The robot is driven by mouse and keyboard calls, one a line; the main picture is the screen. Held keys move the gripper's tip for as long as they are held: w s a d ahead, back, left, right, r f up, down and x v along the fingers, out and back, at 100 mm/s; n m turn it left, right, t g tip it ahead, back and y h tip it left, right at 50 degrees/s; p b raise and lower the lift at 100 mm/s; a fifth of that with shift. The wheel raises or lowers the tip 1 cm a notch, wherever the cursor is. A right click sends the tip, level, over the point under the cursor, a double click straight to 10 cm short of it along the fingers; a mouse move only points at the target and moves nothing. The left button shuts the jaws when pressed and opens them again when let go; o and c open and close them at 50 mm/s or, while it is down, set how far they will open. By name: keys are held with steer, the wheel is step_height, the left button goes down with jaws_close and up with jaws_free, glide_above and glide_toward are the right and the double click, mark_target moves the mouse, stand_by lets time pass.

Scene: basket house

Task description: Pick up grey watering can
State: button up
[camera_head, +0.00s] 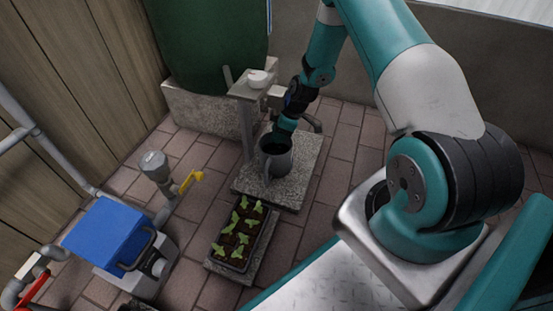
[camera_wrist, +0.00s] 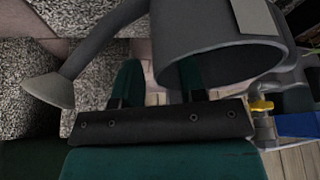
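The grey watering can (camera_head: 277,163) stands upright on a speckled stone slab (camera_head: 300,178) in the head view. My gripper (camera_head: 283,131) reaches down to its top from behind, and its fingertips are partly hidden there. In the wrist view the can (camera_wrist: 215,30) fills the upper middle, with its spout and flared rose at the left. My gripper (camera_wrist: 161,72) shows two green fingers set apart. The left finger is outside the can, between body and spout. The right finger overlaps the open mouth. The near can wall lies between them; contact cannot be told.
A seedling tray (camera_head: 240,238) sits in front of the slab. A tap post (camera_head: 245,120) stands close behind the can's left side. A green tank (camera_head: 210,45) is at the back, and a blue-topped pump box (camera_head: 108,236) at the lower left. Brick floor is clear right of the slab.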

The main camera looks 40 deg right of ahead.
jaws_close()
stand_by(1.4)
